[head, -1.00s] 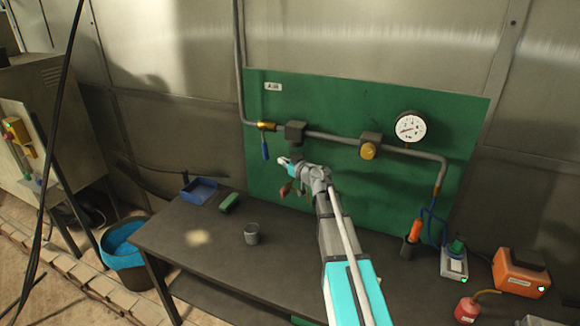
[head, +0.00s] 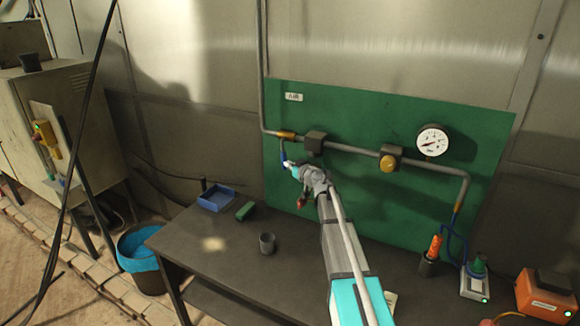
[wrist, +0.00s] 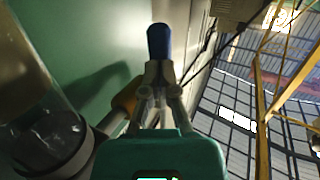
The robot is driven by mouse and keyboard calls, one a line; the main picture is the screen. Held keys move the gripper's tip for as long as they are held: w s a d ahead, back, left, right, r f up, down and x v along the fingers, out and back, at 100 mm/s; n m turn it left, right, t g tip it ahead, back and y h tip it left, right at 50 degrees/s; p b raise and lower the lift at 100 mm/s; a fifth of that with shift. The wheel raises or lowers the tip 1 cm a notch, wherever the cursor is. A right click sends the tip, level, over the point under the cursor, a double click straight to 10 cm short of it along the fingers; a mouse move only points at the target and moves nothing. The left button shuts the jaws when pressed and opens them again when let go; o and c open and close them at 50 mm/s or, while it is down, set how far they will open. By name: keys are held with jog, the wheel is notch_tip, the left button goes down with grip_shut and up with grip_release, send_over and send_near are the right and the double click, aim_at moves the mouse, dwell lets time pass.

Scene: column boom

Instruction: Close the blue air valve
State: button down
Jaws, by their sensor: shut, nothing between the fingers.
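The air valve has a brass body (head: 286,135) on the grey pipe at the left of the green board. Its blue lever (head: 282,149) hangs down, across the pipe run. My gripper (head: 289,164) is at the lever's lower end, just right of or overlapping it. In the wrist view the blue lever (wrist: 159,40) lies straight beyond my fingertips (wrist: 158,70), and part of the brass body (wrist: 126,97) shows to the left. The fingers are together with nothing between them. I cannot tell whether they touch the lever.
A dark block (head: 314,142), a yellow knob (head: 389,163) and a round gauge (head: 432,141) sit right of the valve. The bench (head: 215,262) below holds a blue tray (head: 216,198), a green block (head: 245,211) and a grey cup (head: 267,243). Space left of the lever is clear.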

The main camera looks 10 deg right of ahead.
jog(key=shift+w, duration=0.1)
jog(key=shift+w+a, duration=0.55)
jog(key=shift+w, duration=0.1)
jog(key=shift+f, duration=0.1)
jog(key=f+v, duration=0.1)
jog(key=v, duration=1.3)
jog(key=shift+s+d+f, duration=0.15)
jog(key=shift+s+f, duration=0.15)
jog(key=shift+f, duration=0.05)
